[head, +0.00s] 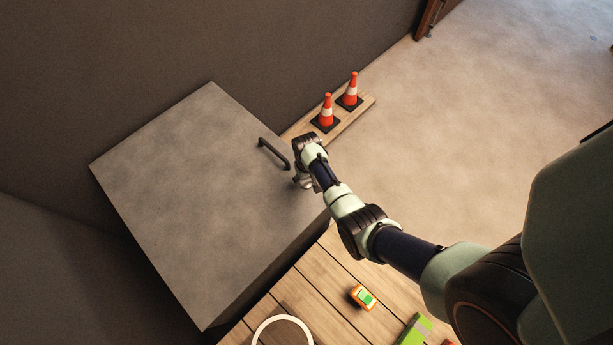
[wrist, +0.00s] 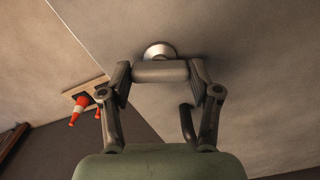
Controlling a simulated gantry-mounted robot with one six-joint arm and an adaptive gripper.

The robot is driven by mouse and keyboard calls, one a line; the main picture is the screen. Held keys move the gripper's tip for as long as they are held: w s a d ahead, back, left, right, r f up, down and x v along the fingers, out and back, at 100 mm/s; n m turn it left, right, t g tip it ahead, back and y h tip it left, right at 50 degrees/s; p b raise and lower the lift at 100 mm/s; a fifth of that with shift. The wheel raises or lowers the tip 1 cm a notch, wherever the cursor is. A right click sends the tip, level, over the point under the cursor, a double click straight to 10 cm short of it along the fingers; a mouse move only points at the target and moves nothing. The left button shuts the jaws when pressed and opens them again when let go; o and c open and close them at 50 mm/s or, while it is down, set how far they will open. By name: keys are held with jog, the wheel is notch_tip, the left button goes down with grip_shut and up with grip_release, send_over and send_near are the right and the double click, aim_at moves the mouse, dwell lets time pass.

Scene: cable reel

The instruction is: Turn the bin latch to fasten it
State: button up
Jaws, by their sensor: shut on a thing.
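The bin (head: 200,200) is a large grey box with a broad flat face and a dark bar handle (head: 273,152) near its right edge. In the wrist view, the latch (wrist: 160,71) is a short grey bar in front of a round metal hub (wrist: 159,50) on the grey bin face. My gripper (wrist: 161,74) has one finger at each end of this bar and is shut on it. The bar lies about level across that picture. In the head view, my gripper (head: 304,181) is at the bin's right edge, and the latch is mostly hidden there.
Two orange cones (head: 327,112) stand on a plank (head: 362,113) just beyond the bin. A wooden deck (head: 325,270) in front holds a toy car (head: 363,297), a green block (head: 416,330) and a white ring (head: 283,322).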

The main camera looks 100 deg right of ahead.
aim_at(306, 180)
jog(key=shift+n+p, duration=0.35)
jog(key=shift+n, duration=1.75)
jog(key=o, duration=1.1)
jog(key=shift+o, duration=0.2)
notch_tip(306, 180, up, 12)
